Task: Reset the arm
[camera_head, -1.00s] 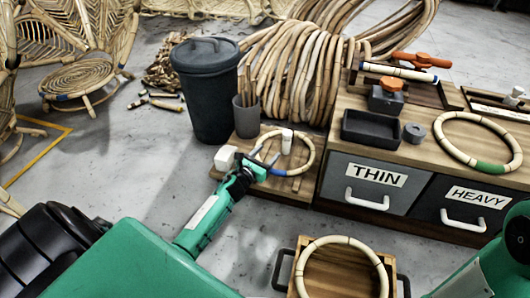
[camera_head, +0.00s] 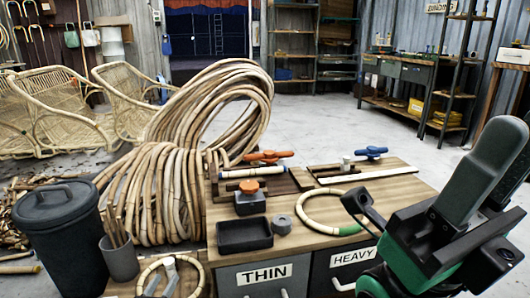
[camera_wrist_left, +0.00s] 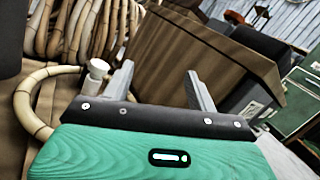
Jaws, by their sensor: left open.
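My left gripper (camera_head: 163,287) shows at the bottom left, low by a pale rattan ring (camera_head: 198,268) around a white peg (camera_head: 169,263) on a wooden board. Its jaws are apart with nothing between them. In the left wrist view, the open fingers (camera_wrist_left: 158,88) point away, with the ring (camera_wrist_left: 22,105) and white peg (camera_wrist_left: 96,72) on their left. Whether a finger touches the peg is unclear. Black and green parts of my right arm (camera_head: 400,252) rise large and close at the right; its jaw state is unclear.
A bench (camera_head: 400,190) with THIN and HEAVY drawers carries another ring (camera_head: 303,213), a black tray (camera_head: 243,234) and clamps. A lidded bin (camera_head: 62,235) and a grey cup (camera_head: 119,260) stand left, rattan coils (camera_head: 150,190) behind. Open floor (camera_head: 330,115) lies beyond.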

